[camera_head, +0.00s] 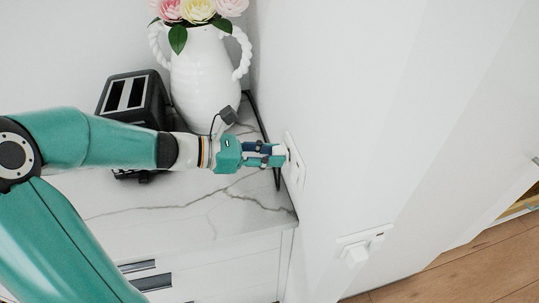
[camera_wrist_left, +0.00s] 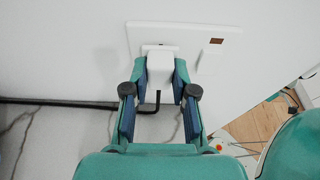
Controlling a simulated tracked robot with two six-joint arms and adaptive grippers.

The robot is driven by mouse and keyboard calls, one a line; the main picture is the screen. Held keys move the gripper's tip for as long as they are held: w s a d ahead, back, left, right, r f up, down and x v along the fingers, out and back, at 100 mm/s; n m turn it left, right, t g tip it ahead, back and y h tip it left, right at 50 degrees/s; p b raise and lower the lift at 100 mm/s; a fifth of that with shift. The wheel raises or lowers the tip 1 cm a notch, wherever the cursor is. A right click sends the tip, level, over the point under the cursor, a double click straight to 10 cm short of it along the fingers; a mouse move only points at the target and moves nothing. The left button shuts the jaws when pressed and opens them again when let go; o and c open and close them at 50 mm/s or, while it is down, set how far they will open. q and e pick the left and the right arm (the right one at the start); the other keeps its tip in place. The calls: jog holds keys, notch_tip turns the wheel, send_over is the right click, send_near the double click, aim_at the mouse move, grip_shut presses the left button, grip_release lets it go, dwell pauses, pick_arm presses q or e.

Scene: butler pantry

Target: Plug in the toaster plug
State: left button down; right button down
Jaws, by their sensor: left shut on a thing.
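The toaster (camera_head: 135,97) is black with two slots and stands on the marble counter behind my left arm. The white plug (camera_wrist_left: 160,68) is between the two fingers of my left gripper (camera_head: 277,156), which is shut on it. In the left wrist view, the left gripper (camera_wrist_left: 160,88) has a finger on each side of the plug. The plug is up at the white wall socket plate (camera_wrist_left: 205,55), over its left part. The plate (camera_head: 296,161) also shows in the head view. I cannot tell how deep the pins sit. My right gripper is not in view.
A white vase (camera_head: 205,80) with flowers stands beside the toaster, close behind my arm. A dark cable (camera_wrist_left: 60,101) runs along the counter by the wall. Another white wall fitting (camera_head: 362,245) is lower right. The marble counter (camera_head: 205,215) front is clear.

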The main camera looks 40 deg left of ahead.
pick_arm(q)
jog(key=shift+w+d, duration=0.2)
jog(key=c, duration=0.9)
grip_release()
jog(key=shift+o, duration=0.2)
jog(key=v, duration=1.2)
